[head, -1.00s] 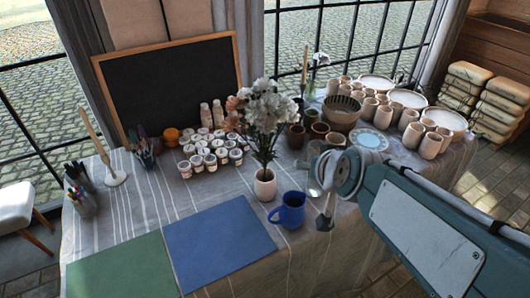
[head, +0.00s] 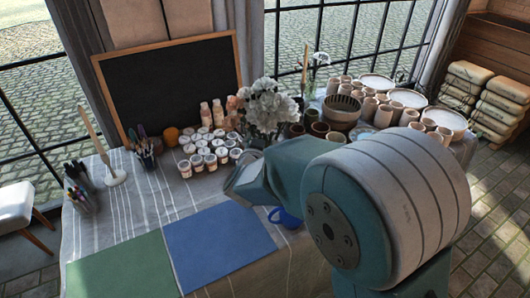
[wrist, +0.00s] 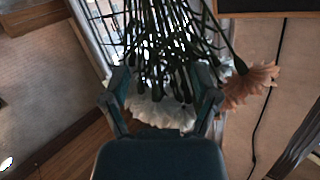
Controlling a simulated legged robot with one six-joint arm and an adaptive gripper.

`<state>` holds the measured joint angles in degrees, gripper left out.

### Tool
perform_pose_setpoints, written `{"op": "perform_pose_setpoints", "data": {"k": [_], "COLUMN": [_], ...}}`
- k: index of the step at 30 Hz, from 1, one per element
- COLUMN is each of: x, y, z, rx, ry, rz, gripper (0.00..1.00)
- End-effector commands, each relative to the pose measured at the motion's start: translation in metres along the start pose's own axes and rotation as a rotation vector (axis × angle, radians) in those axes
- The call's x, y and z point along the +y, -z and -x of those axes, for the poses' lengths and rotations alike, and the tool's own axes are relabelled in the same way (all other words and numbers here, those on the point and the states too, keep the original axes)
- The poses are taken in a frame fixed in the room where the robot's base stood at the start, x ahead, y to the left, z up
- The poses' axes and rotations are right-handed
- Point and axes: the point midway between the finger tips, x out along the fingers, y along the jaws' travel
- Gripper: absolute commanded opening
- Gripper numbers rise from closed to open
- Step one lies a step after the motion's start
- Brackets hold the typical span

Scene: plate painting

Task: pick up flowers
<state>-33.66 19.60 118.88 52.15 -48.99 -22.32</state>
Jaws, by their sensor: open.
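The white flowers (head: 268,108) stand at the middle of the table in the head view, just beyond my arm. Their vase and most of their stems are hidden behind my arm there. In the wrist view my gripper (wrist: 164,92) is open, with a finger on each side of the flowers. Dark green stems (wrist: 165,45) run upward in the picture, and a white bloom (wrist: 160,112) lies between the fingers near the palm. An orange bloom (wrist: 250,82) is outside the right finger. I cannot tell whether the fingers touch the stems.
A blue mug (head: 287,216) is partly hidden under my arm. Paint jars (head: 205,150) stand left of the flowers, before a blackboard (head: 170,85). Cups (head: 375,105) and bowls stand to the right. A blue mat (head: 215,245) and green mat (head: 125,268) lie clear in front.

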Motion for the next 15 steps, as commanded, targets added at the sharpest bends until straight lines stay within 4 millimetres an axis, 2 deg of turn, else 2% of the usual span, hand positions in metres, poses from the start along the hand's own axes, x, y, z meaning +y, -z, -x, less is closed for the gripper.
{"op": "perform_pose_setpoints", "data": {"k": [1, 9, 15], "x": [-0.004, -0.012, -0.013], "y": [-0.011, -0.057, -0.073], "z": [-0.002, 0.001, 0.008], "rx": [0.018, 0.146, 0.202], "ry": [-0.025, -0.189, -0.261], "rz": [0.013, 0.096, 0.14], "gripper": [0.78, 0.78, 0.78]}}
